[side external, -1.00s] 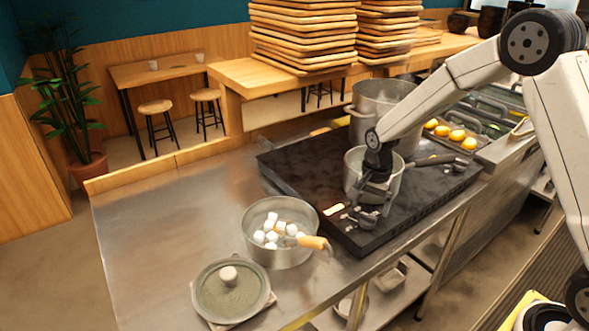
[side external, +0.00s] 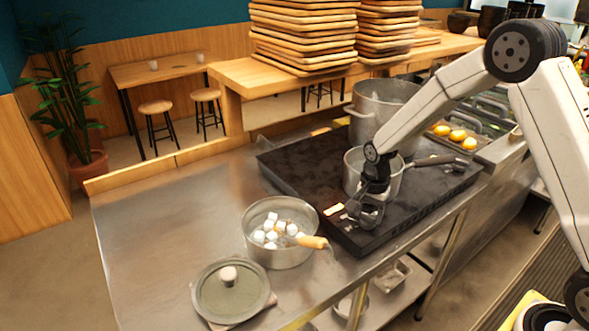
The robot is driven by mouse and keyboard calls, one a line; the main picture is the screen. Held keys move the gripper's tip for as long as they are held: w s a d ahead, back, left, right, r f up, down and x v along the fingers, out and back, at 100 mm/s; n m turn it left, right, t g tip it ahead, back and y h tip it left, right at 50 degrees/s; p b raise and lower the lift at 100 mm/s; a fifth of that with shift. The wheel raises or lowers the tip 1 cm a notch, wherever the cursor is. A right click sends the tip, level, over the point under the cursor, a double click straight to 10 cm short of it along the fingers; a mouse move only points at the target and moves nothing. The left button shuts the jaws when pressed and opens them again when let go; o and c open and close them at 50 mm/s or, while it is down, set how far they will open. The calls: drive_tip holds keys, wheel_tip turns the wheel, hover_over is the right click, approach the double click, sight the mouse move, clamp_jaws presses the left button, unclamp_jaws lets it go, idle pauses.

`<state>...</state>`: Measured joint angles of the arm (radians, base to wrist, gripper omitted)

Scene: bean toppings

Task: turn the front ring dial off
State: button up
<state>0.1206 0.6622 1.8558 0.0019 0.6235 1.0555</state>
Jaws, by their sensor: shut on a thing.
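The black stove (side external: 300,183) sits on the steel counter with its controls along the front edge. My gripper (side external: 367,216) points down at the stove's front edge, in front of the small pot, and is shut on a dial there. The gripper covers most of that dial, so its turn angle cannot be read. A steel saucepan (side external: 354,160) with a dark handle stands on the stove just behind my gripper. A tall steel pot (side external: 375,104) stands behind the saucepan.
A pot (side external: 262,258) of white pieces with a wooden-handled tool stands left of the stove. Trays of yellow items (side external: 457,136) lie to the right. The left counter (side external: 170,205) is clear.

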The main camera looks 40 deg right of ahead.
sight(369, 215)
drive_tip(key=shift+n, duration=0.4)
drive_tip(key=n, duration=0.8)
idle(0.3)
idle(0.4)
drive_tip(key=o, duration=1.3)
drive_tip(key=shift+r, duration=0.2)
drive_tip(key=shift+r, duration=3.75)
